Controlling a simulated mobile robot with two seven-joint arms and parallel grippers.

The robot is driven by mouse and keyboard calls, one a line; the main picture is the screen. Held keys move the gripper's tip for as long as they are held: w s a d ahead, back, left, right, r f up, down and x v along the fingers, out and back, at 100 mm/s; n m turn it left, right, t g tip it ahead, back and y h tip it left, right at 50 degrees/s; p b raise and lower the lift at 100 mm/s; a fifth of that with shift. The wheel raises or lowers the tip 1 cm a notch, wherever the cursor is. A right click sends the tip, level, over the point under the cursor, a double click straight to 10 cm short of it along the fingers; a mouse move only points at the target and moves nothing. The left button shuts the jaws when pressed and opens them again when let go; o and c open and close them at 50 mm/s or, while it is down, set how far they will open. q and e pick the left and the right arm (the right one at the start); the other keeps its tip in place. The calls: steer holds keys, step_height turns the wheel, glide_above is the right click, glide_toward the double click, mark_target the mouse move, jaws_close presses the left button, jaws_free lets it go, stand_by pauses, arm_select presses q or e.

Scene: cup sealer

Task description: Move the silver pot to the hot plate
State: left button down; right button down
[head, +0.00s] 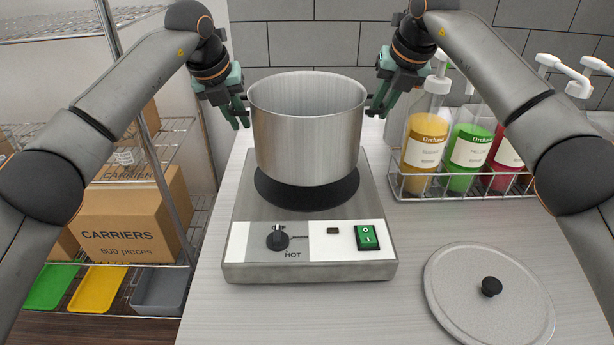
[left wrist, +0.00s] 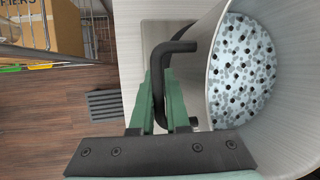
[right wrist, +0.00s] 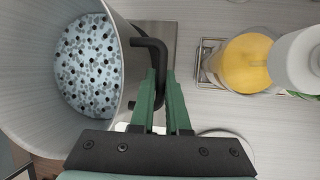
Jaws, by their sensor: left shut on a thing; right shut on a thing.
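The silver pot (head: 307,130) is upright at the hot plate (head: 310,270), over its black round burner (head: 300,196). I cannot tell whether its base touches the burner. My left gripper (head: 240,112) is shut on the pot's left handle, a black bar (left wrist: 180,47) in the left wrist view. My right gripper (head: 374,106) is shut on the right handle, a black bar (right wrist: 152,44) in the right wrist view. Both wrist views show pale contents with black dots inside the pot. The hot plate has a black knob and a green switch on its front.
A grey lid (head: 488,300) with a black knob lies at the front right of the counter. A wire rack of pump bottles (head: 424,150) stands close to the right of the pot. Shelves with a carriers box (head: 130,222) stand at left.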

stand_by(0.4)
